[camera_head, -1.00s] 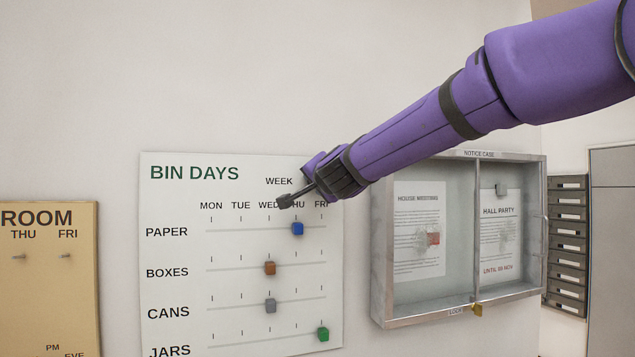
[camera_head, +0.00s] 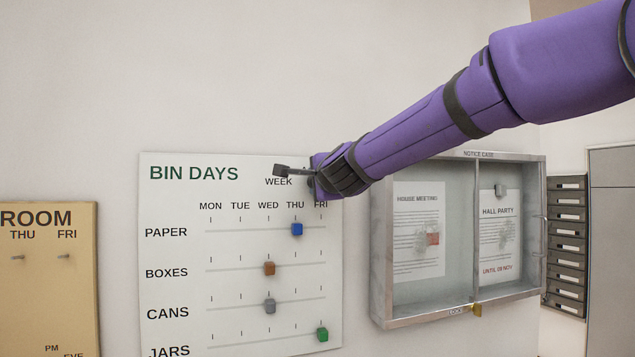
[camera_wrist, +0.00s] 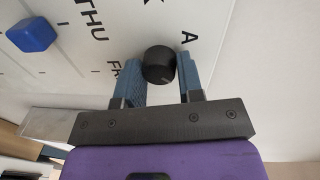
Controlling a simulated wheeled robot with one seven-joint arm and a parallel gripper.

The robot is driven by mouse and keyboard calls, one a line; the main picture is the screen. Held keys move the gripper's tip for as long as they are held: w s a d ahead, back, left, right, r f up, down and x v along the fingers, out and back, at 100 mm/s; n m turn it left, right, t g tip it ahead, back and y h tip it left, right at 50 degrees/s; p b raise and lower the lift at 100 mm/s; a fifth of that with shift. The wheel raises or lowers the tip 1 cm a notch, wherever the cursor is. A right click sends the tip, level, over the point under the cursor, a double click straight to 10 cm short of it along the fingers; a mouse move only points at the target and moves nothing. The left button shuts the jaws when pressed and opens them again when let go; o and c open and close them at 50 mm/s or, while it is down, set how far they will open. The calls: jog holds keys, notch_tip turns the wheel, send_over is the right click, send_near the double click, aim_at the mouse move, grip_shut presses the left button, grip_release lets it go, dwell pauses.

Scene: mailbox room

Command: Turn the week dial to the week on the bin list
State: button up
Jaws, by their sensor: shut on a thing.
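The week dial (camera_wrist: 159,64) is a round black knob on the white BIN DAYS board (camera_head: 180,200). In the wrist view it sits between the two blue-grey fingers of my gripper (camera_wrist: 159,60), which is shut on it. A letter A is printed on the board beside the dial. In the head view my gripper (camera_head: 296,172) is at the board's upper right, right of the word WEEK, with one finger pointing left. There my gripper and arm hide the dial. I cannot read the dial's setting. I cannot make out a bin list.
The board carries a blue slider (camera_head: 297,229), a brown one (camera_head: 269,268), a grey one (camera_head: 270,306) and a green one (camera_head: 322,334). A glass notice case (camera_head: 459,310) hangs close on the right. A tan ROOM board (camera_head: 45,290) is at left. The wall above is clear.

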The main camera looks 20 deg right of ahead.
jog(key=shift+f, duration=0.1)
dwell(0.3)
jog(key=o, duration=0.9)
jog(key=s, duration=0.7)
jog(key=s+r, duration=0.1)
jog(key=s, duration=0.2)
jog(key=shift+s, duration=0.4)
jog(key=shift+a, duration=0.1)
